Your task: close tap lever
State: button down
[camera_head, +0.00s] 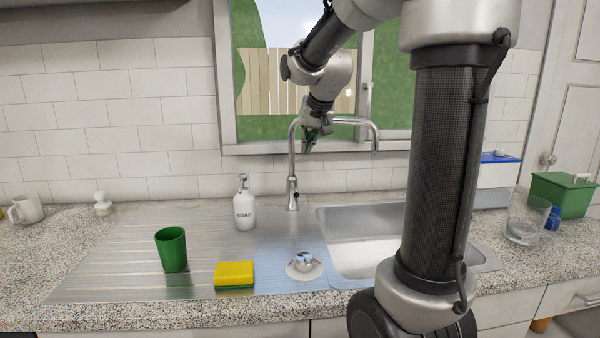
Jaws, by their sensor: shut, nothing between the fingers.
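The chrome tap (292,165) stands behind the steel sink, with a tall neck that bends over to the right and ends in a down-turned spout above the basin. A small dark detail shows at the base of its upright, low down; I cannot make out the lever's position clearly. My gripper (309,146) is shut and empty. It points down in front of the upper part of the tap, close to the bend of the neck; whether it touches the tap I cannot tell.
A soap bottle (244,205) stands left of the tap. The sink basin (362,222) is empty where visible. My arm hides its right part. A glass (526,218) stands at right.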

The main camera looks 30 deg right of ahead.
send_over(295, 191)
jog(key=w+d, duration=0.3)
notch_tip(295, 191, down, 8)
jog(key=f, duration=0.4)
jog(key=shift+s+a+f, duration=0.1)
jog(key=shift+s+a, duration=0.2)
jog(key=shift+a, duration=0.05)
